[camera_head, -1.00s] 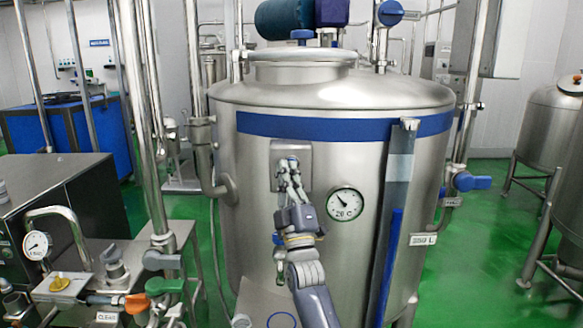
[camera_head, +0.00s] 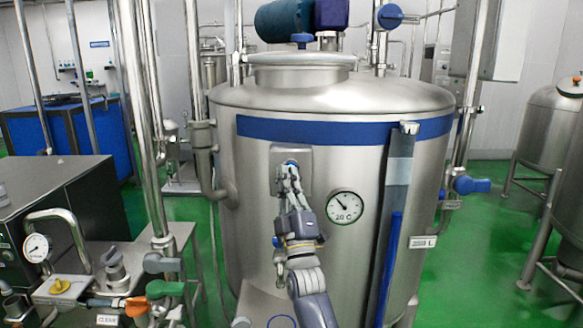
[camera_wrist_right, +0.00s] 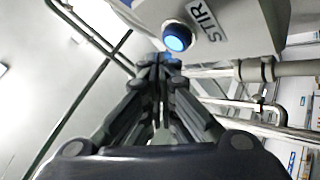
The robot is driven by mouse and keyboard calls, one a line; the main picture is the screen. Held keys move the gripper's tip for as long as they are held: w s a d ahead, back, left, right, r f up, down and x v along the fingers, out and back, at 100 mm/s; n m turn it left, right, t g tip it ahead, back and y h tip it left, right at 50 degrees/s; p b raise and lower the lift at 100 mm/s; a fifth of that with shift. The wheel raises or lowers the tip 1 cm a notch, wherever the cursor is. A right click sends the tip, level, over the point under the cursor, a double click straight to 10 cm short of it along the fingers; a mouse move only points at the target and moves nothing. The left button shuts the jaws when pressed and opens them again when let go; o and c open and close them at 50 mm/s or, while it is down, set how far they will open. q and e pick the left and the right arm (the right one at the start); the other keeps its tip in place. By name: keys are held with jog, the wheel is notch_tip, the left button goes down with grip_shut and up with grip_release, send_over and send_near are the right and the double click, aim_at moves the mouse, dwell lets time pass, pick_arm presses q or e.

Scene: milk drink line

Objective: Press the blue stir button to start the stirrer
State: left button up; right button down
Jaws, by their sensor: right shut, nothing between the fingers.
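The blue stir button (camera_wrist_right: 177,38) sits on a grey box beside the label "STIR" (camera_wrist_right: 208,20) in the right wrist view; its centre looks bright light blue. In the head view the button (camera_head: 291,162) shows as a bit of blue on the box (camera_head: 304,180) on the tank front. My right gripper (camera_head: 289,172) is shut and empty, its tips just below the button. In the right wrist view the gripper tips (camera_wrist_right: 158,62) show beside the button with a small gap in the picture; I cannot tell whether they touch the box. My left gripper is not in view.
The steel tank (camera_head: 340,260) carries a dial gauge (camera_head: 345,207) right of my arm and a blue level strip (camera_head: 391,255). Pipes and valves with coloured handles (camera_head: 166,289) stand at the lower left. Green floor (camera_head: 455,285) is open on the right.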

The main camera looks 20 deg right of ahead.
jog(key=shift+s, duration=0.15)
jog(key=s+p, duration=0.1)
jog(key=s, duration=0.1)
jog(key=s+a+p, duration=0.1)
jog(key=s+p, duration=0.1)
jog(key=s, duration=0.1)
jog(key=shift+s+a, duration=0.35)
jog(key=shift+a, duration=0.05)
dwell(0.5)
